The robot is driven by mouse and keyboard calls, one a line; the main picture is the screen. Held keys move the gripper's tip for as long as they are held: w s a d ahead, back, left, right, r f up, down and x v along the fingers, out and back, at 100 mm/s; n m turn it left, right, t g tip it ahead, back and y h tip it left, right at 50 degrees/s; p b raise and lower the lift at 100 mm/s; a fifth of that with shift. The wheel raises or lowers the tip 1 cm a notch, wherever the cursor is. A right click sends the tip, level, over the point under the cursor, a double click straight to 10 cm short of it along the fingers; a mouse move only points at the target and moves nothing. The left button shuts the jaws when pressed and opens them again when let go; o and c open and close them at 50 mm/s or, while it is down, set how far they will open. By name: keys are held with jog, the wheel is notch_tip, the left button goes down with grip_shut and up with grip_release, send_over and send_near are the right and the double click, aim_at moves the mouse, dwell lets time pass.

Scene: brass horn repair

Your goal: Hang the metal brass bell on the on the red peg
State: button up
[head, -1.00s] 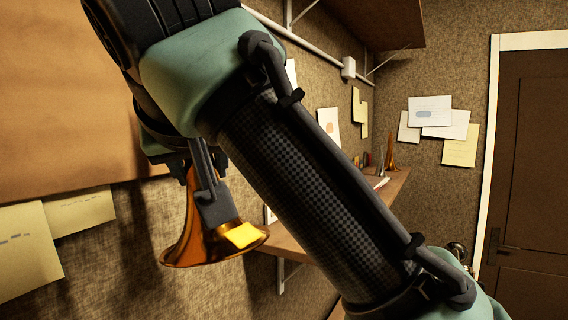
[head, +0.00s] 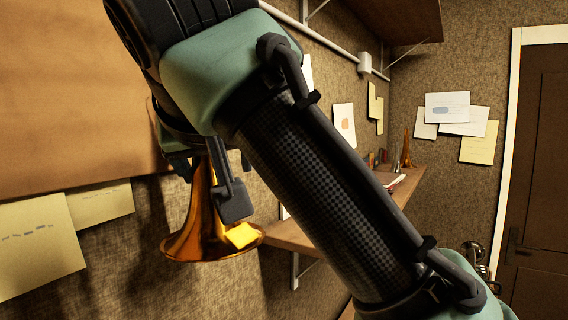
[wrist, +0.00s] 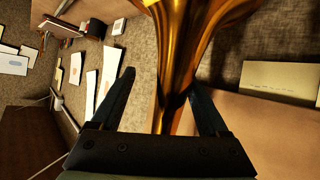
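The brass bell (head: 188,238) is in the head view, flared end down, with a yellow patch on its rim. It is close to the wooden board on the left. In the wrist view the bell (wrist: 176,50) lies between the fingers of my gripper (wrist: 162,82), nearer the right finger; a gap shows on its left. The fingers are spread. In the head view one finger stands right of the bell's neck. The bell's upper end is hidden behind my arm, so I cannot see what holds it. The red peg is not visible.
The wooden board (head: 75,90) fills the upper left, with yellow papers (head: 38,245) below it. A shelf (head: 290,236) with a small brass cone (head: 406,152) runs along the wall behind my arm. A brown door (head: 540,170) stands at right.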

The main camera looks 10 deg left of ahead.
dwell(0.3)
jog(key=b+v, duration=0.5)
jog(key=v, duration=0.8)
jog(key=w+t+y, duration=0.5)
jog(key=t+y, duration=0.1)
jog(key=t, duration=0.1)
jog(key=s+d+f+m+t+h, duration=0.2)
jog(key=s+d+m+t+h, duration=0.1)
jog(key=s+d+t+h, duration=0.1)
jog(key=s+d+f+m+t+h, duration=0.2)
jog(key=d+t+h, duration=0.3)
jog(key=d, duration=0.4)
jog(key=shift+s+f+m+h, duration=0.4)
jog(key=shift+s+m+h, duration=0.3)
jog(key=shift+s, duration=0.2)
jog(key=shift+a, duration=0.1)
dwell(0.3)
